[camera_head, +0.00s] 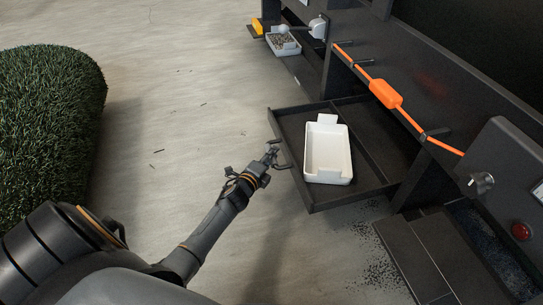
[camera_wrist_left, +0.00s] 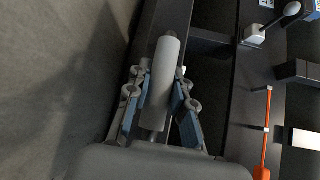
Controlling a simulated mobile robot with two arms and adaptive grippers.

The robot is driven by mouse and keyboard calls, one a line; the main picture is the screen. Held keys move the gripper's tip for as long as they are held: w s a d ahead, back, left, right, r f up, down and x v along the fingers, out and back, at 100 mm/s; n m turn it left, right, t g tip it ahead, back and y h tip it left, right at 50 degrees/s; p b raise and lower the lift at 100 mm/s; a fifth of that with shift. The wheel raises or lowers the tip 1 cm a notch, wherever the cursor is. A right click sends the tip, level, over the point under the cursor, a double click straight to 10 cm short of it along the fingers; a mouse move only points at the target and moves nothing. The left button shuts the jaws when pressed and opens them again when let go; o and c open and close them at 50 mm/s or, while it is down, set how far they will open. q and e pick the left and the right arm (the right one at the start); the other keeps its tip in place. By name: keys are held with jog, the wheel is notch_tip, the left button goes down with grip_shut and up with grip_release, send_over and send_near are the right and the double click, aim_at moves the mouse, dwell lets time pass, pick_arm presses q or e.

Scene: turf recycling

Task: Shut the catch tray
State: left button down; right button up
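The catch tray (camera_head: 310,197) is a black drawer, pulled out of the dark machine on the right of the head view. A white open bin (camera_head: 328,153) sits in it. A dark bar handle (camera_head: 281,166) is on its front; in the left wrist view the handle (camera_wrist_left: 163,72) shows as a grey cylinder. My left gripper (camera_head: 272,153) is at this handle. In the left wrist view its blue-padded fingers (camera_wrist_left: 162,92) lie close against both sides of the bar and appear shut on it. My right gripper is not in view.
Dark granules (camera_head: 372,262) lie on the floor beside the machine. An orange cable with an orange block (camera_head: 385,94) runs along its front. A white container of granules (camera_head: 283,44) stands farther back. A turf roll (camera_head: 45,130) is at left. The floor between is mostly clear.

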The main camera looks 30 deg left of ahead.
aim_at(346, 142)
pick_arm(q)
jog(key=w+d+b, duration=0.1)
jog(key=w+d, duration=0.1)
jog(key=w+d+b, duration=0.1)
jog(key=w+d, duration=0.1)
jog(key=w, duration=0.1)
jog(key=w+d+b, duration=0.1)
jog(key=w+d, duration=0.1)
jog(key=shift+w+d+f+b, duration=0.2)
jog(key=shift+w+d+b, duration=0.05)
jog(key=shift+b, duration=0.15)
jog(key=w+d+b, duration=0.2)
jog(key=w+d, duration=0.2)
jog(key=w+d+b, duration=0.3)
jog(key=w, duration=0.2)
jog(key=w+d+b, duration=0.3)
jog(key=w+d, duration=0.1)
jog(key=shift+w+d+r, duration=0.15)
jog(key=shift+w+d, duration=0.2)
jog(key=c, duration=1.1)
grip_release()
jog(key=shift+c, duration=0.2)
jog(key=shift+a, duration=0.1)
